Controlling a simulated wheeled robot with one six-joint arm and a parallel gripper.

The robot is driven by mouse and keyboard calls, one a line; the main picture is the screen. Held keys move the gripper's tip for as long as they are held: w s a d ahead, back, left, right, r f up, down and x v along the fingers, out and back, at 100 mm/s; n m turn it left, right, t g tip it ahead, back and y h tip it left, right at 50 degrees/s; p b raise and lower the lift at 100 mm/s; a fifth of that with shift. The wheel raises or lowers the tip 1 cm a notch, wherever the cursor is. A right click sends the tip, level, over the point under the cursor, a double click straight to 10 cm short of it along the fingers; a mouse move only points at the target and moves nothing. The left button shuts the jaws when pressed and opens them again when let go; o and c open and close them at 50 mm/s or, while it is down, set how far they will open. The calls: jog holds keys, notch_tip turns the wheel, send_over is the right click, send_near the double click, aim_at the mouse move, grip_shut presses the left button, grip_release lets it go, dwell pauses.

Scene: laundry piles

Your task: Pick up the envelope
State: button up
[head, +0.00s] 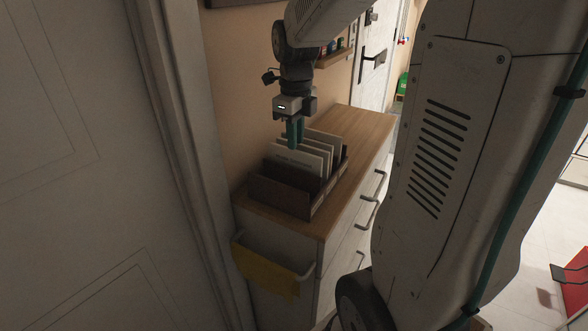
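Several pale, flat envelopes (303,160) stand on edge in a dark brown letter holder (283,193). The holder sits on the wooden top of a white drawer cabinet. I cannot tell which one is the task's envelope. My gripper (295,138) points down with its teal fingers just above or at the upper edges of the envelopes. The fingers look close together. I cannot tell whether an envelope is between them or whether they touch one.
The cabinet (357,137) has bare wooden top behind and right of the holder, and handles on its front. A yellow cloth (265,270) hangs on a rail at its near end. The wall rises close on the left. A small wooden shelf (336,59) is behind my arm.

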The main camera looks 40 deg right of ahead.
notch_tip(320, 180, down, 4)
jog(key=shift+w+a+f, duration=0.1)
jog(key=shift+w+f, duration=0.05)
jog(key=shift+f, duration=0.1)
grip_shut()
jog(key=shift+r, duration=0.15)
notch_tip(320, 180, up, 10)
jog(key=shift+f, duration=0.1)
